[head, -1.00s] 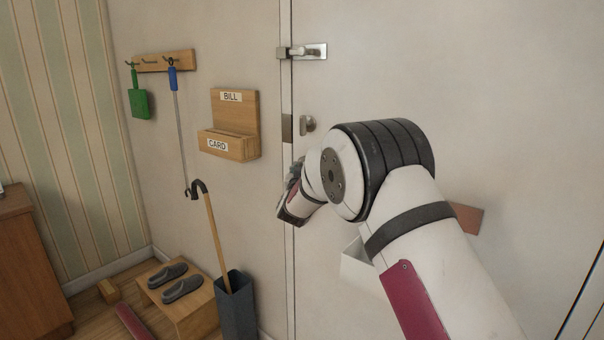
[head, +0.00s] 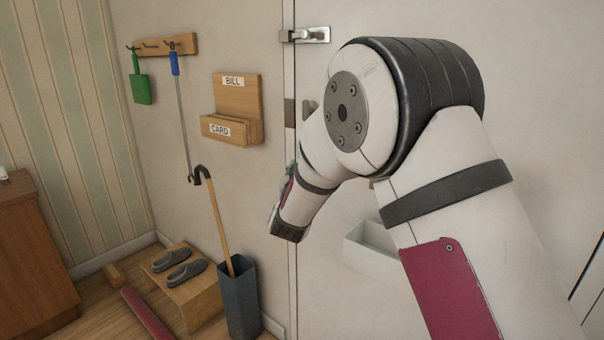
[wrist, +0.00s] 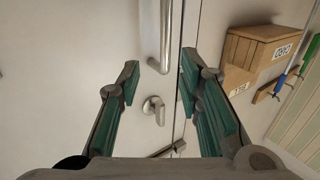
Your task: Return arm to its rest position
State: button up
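My arm (head: 455,215) is bent in front of the white door in the head view, its elbow raised. The wrist end (head: 290,222) points down beside the door's edge; my fingers are mostly hidden there. In the wrist view my gripper (wrist: 160,66) is open, its two green-padded fingers apart with nothing between them. Behind the fingers, a long metal door handle (wrist: 166,35) and a turn knob (wrist: 154,106) show on the door. The wrist picture is upside down.
A metal bolt (head: 305,35) sits high on the door. A wooden letter holder (head: 232,108) and a hook rail (head: 165,45) hang left. Below stand a grey umbrella bin (head: 240,300) with a cane (head: 217,215) and a stool (head: 188,302) with slippers. A white box (head: 370,250) is behind my arm.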

jog(key=shift+s, duration=0.4)
jog(key=s+d+r+n+g+y+p, duration=0.1)
jog(key=s+d+r+g+y+p, duration=0.2)
jog(key=s+r, duration=0.5)
jog(key=s+d+r+n+g+y+p, duration=0.1)
jog(key=s+d+r+g+p, duration=0.35)
jog(key=s, duration=0.65)
jog(key=s+d+g+h+p, duration=0.1)
jog(key=s+d, duration=0.5)
jog(key=s, duration=1.2)
jog(key=s+d+m+g+h+p, duration=0.1)
jog(key=s+d+g+p, duration=0.2)
jog(key=s, duration=1.5)
jog(key=d+g, duration=0.2)
jog(key=d, duration=0.1)
jog(key=shift+r, duration=0.2)
jog(key=shift+c, duration=0.2)
